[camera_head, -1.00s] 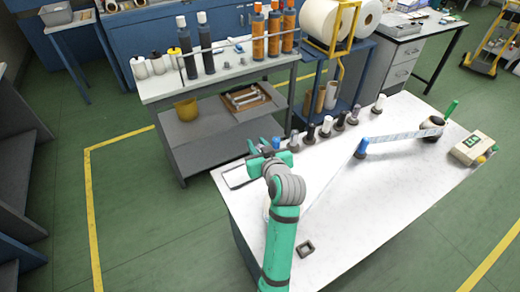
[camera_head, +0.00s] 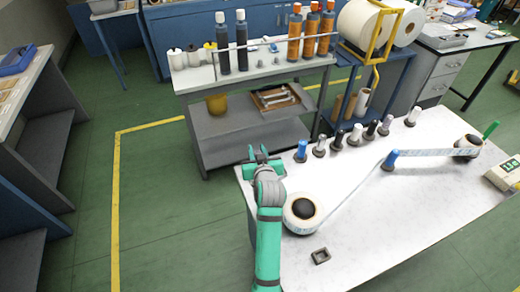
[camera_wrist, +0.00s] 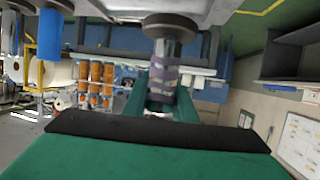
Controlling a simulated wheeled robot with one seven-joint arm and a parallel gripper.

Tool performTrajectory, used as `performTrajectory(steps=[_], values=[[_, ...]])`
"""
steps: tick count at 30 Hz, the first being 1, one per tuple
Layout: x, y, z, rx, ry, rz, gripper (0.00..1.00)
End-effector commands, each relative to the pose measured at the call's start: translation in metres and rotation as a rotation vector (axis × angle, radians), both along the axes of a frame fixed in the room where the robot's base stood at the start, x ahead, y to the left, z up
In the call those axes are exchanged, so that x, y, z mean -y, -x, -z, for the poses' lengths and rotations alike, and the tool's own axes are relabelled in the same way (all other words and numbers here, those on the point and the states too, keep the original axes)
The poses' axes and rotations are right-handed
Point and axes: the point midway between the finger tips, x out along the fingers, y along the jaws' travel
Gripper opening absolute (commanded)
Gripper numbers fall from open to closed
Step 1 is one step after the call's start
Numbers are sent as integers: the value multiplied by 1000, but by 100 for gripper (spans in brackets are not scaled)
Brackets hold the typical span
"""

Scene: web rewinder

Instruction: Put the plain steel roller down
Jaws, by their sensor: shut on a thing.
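My gripper (camera_head: 262,153) is over the far left corner of the white table (camera_head: 350,225), left of the blue roller (camera_head: 301,150). In the wrist view, upside down, my gripper's green fingers (camera_wrist: 163,100) are shut on the steel roller (camera_wrist: 165,55). The roller is a shiny grey cylinder with purplish bands, perhaps reflections, and a dark round base at the end towards the table. I cannot tell whether the base touches the table. In the head view the held roller is hidden by my gripper.
Several rollers stand in a row to the right, including a black one (camera_head: 337,140) and a white one (camera_head: 411,117). A web reel (camera_head: 303,212) sits right of my arm, its strip running to a blue post (camera_head: 390,160). A small square block (camera_head: 320,256) lies near the front.

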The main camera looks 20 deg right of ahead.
Motion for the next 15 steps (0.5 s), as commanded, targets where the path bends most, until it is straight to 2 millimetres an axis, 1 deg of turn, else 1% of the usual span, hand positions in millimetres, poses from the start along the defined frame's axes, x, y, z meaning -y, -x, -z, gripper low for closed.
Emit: performTrajectory(steps=[1, 4, 9, 15], values=[[-4, -4, 1, 6, 1, -2, 0], [-3, -3, 15, 5, 0, -1, 0], [-3, -3, 28, 8, 1, -1, 0], [-3, -3, 30, 9, 1, -1, 0]])
